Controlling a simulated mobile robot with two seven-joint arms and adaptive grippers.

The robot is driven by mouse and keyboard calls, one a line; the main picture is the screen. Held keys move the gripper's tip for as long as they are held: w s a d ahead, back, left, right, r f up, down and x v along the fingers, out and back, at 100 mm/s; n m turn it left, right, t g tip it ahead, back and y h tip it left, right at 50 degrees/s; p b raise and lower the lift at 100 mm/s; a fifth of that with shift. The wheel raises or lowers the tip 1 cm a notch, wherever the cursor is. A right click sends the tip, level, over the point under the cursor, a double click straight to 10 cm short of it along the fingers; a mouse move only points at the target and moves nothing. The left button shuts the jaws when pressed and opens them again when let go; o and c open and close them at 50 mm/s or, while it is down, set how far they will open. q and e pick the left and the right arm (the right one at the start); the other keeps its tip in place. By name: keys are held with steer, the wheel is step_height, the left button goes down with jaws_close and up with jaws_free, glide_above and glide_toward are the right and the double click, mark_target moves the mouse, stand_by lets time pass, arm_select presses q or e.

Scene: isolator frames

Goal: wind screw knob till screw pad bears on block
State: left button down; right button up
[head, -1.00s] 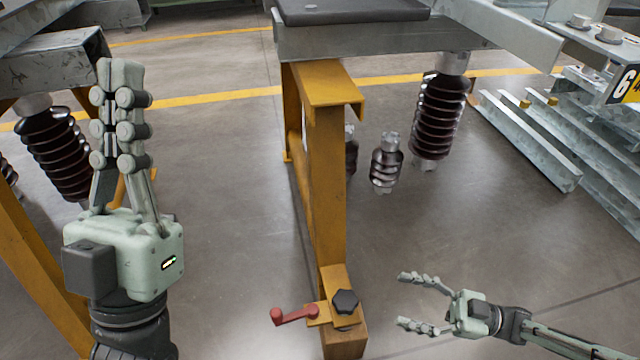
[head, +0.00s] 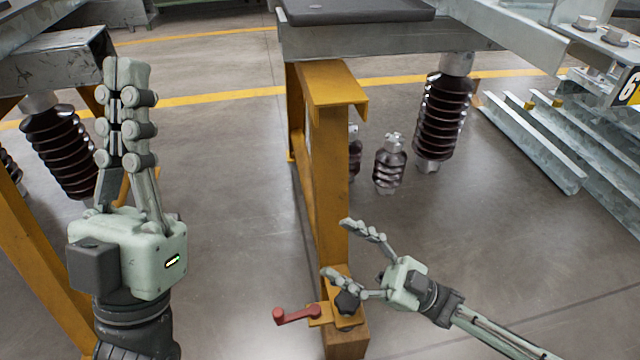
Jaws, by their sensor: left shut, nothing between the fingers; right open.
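The dark screw knob (head: 347,304) sits on a small yellow bracket (head: 319,315) at the foot of the yellow post, above a wooden block (head: 346,345). A red crank handle (head: 296,316) sticks out left of the bracket. My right gripper (head: 337,247) is open and empty, its fingers pointing left. Its lower finger passes over the knob's upper part and partly hides it; I cannot tell if they touch. My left gripper (head: 127,65) is shut and empty, pointing up, well left of the post.
The yellow post (head: 328,180) rises to a grey steel beam (head: 390,40) under a dark tray. Ribbed brown insulators (head: 443,115) hang or stand behind it. Galvanised steel profiles (head: 530,140) lie at the right. The floor between my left gripper and the post is clear.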

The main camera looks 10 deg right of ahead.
steer(key=a+r+n+t+y, duration=0.1)
steer(key=a+r+t+y, duration=0.1)
steer(key=r, duration=1.3)
steer(key=shift+a+n+y, duration=0.3)
steer(key=shift+a+y, duration=0.2)
steer(key=shift+a, duration=0.6)
